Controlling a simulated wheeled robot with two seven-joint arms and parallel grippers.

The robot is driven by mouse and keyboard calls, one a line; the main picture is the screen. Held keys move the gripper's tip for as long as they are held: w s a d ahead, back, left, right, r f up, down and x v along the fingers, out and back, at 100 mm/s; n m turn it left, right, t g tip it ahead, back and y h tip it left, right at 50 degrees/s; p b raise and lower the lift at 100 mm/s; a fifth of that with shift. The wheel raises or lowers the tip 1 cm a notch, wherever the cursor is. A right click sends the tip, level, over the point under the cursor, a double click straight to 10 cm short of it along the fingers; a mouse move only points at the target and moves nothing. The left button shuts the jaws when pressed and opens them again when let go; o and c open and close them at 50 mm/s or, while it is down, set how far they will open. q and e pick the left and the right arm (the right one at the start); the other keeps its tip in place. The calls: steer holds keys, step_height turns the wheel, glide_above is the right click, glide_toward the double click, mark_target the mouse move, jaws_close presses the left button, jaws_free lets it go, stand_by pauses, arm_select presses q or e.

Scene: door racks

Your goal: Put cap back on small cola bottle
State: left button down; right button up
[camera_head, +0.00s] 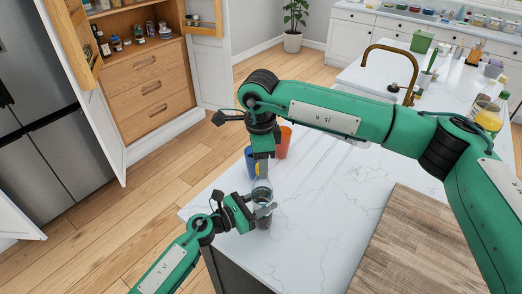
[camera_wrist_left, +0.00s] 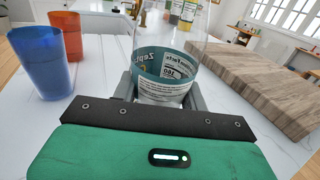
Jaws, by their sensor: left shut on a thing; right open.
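The small clear bottle (camera_head: 262,189) stands near the front left corner of the white counter. In the left wrist view its teal printed label (camera_wrist_left: 165,68) shows between my fingers; its top is out of that view. My left gripper (camera_head: 262,211) is shut around the bottle's lower body. My right gripper (camera_head: 262,172) points down directly over the bottle's top, with its jaws open; its fingers partly hide the neck. A small yellow patch (camera_head: 258,169) shows beside these fingers; I cannot tell whether it is the cap.
A blue cup (camera_head: 249,159) and an orange cup (camera_head: 284,143) stand just behind the bottle. A wooden board (camera_head: 415,250) lies at the right. Bottles and a sink tap (camera_head: 391,50) are farther back. The counter's front left is otherwise clear.

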steer(key=shift+f, duration=0.15)
steer(key=shift+c, duration=0.5)
jaws_close()
steer(key=shift+o, duration=1.2)
jaws_free()
step_height(320, 180, up, 12)
steer(key=shift+a, duration=0.15)
